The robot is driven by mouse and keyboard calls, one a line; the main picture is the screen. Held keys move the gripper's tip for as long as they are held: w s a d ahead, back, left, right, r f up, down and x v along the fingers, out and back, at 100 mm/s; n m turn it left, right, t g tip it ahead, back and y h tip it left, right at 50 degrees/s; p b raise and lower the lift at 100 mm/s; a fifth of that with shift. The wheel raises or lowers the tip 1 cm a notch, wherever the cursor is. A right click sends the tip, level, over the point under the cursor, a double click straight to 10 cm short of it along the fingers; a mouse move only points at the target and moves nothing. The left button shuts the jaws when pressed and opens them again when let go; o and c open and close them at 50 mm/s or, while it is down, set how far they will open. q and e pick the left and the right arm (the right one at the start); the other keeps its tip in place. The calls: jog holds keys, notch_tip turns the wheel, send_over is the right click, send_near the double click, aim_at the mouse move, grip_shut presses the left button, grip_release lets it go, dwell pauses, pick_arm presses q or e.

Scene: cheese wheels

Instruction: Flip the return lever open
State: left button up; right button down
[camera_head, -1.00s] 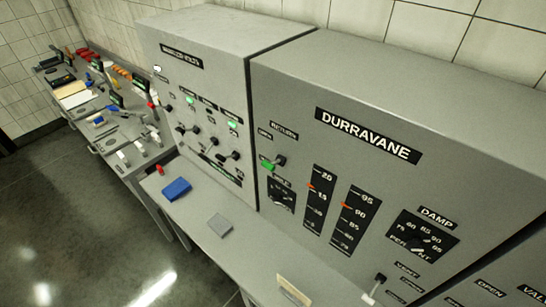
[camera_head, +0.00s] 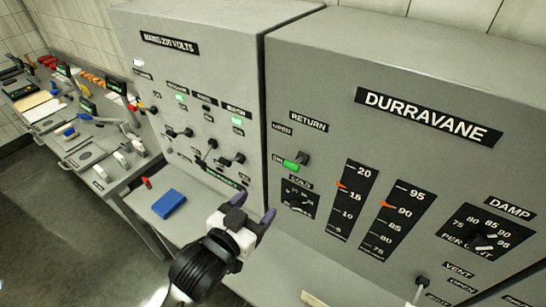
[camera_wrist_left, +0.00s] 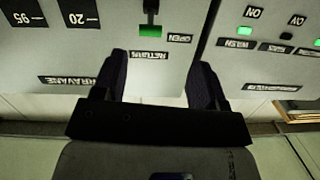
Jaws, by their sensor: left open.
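The return lever (camera_head: 303,158) is a small dark knob on the grey DURRAVANE cabinet (camera_head: 340,80), under the RETURN label (camera_head: 309,121). An OPEN label (camera_head: 282,128) is above left of the lever. My left gripper (camera_head: 254,207) is open and empty, below and left of the lever, apart from it. In the left wrist view the picture is upside down; the lever (camera_wrist_left: 150,8) is at the top edge, beyond the two open fingers (camera_wrist_left: 160,82). My right gripper is not in view.
The mains cabinet (camera_head: 205,75) with several switches stands left of the DURRAVANE cabinet. A blue block (camera_head: 168,203) lies on the ledge below. A DAMP dial (camera_head: 485,238) and another lever (camera_head: 421,283) are at the right. A cluttered bench (camera_head: 75,140) is far left.

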aim_at(290, 165)
pick_arm(q)
jog(key=shift+n+t+h, duration=0.3)
jog(key=shift+t+h, duration=0.1)
jog(key=shift+h, duration=0.2)
jog(key=x, duration=0.4)
jog(key=r+p+x, duration=0.1)
jog(key=x, duration=0.3)
jog(key=r+p+x, duration=0.1)
jog(key=x, duration=0.3)
jog(key=shift+s+d+r, duration=0.1)
jog(key=shift+d+r, duration=0.05)
jog(key=shift+d, duration=0.3)
jog(key=shift+x, duration=0.85)
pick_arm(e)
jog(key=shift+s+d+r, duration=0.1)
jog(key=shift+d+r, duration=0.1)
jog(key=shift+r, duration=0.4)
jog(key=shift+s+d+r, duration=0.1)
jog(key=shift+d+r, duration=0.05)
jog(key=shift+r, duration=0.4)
pick_arm(q)
jog(key=shift+c, duration=0.5)
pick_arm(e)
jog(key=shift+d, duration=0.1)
